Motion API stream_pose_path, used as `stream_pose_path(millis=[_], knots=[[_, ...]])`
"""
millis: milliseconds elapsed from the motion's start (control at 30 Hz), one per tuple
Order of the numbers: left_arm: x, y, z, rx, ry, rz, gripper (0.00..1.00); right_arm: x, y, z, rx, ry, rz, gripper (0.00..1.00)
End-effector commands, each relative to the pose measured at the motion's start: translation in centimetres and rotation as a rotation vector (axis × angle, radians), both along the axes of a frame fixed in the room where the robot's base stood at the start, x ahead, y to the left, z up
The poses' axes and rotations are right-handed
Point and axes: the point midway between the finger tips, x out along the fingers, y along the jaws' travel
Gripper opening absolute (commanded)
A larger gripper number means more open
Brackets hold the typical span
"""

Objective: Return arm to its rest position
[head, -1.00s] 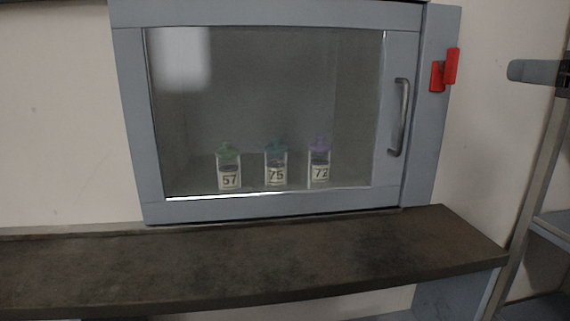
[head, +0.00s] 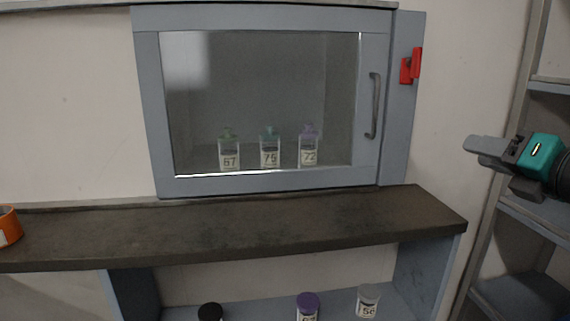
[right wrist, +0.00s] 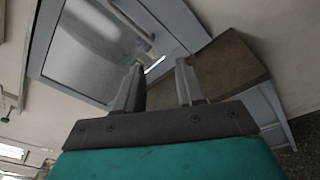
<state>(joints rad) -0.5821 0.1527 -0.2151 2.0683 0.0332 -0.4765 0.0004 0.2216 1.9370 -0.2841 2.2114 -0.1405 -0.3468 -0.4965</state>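My right gripper (head: 478,147) is at the right edge of the head view, in the air to the right of the cabinet and in front of a shelf rack. In the right wrist view its two fingers (right wrist: 158,72) stand apart with nothing between them. It touches nothing that I can see. My left arm and gripper are not in view.
A grey glass-doored cabinet (head: 147,110), its door shut, stands on a dark counter (head: 300,220); vials 57, 75 and 72 show inside. Several containers, including a purple-lidded one (head: 307,302), sit on the lower shelf. An orange object (head: 8,227) is at far left. A rack (head: 510,120) stands right.

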Motion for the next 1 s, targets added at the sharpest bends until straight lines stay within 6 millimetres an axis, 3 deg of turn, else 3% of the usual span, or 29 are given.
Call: stream_pose_path(millis=[33, 233, 467, 700, 1000], knots=[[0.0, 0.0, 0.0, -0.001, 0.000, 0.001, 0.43, 0.4, 0.3, -2.5, 0.103, 0.038, 0.003, 0.38], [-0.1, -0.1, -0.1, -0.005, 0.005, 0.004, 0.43, 0.7, 1.9, -11.2, 0.484, 0.182, -0.021, 0.38], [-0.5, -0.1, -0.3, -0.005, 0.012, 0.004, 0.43, -0.8, 4.6, -21.0, 0.919, 0.350, -0.109, 0.38], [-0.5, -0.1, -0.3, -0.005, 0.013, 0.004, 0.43, -4.3, 8.5, -30.3, 1.369, 0.516, -0.267, 0.38], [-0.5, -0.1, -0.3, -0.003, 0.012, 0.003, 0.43, -10.5, 14.6, -39.2, 1.895, 0.675, -0.544, 0.38]])
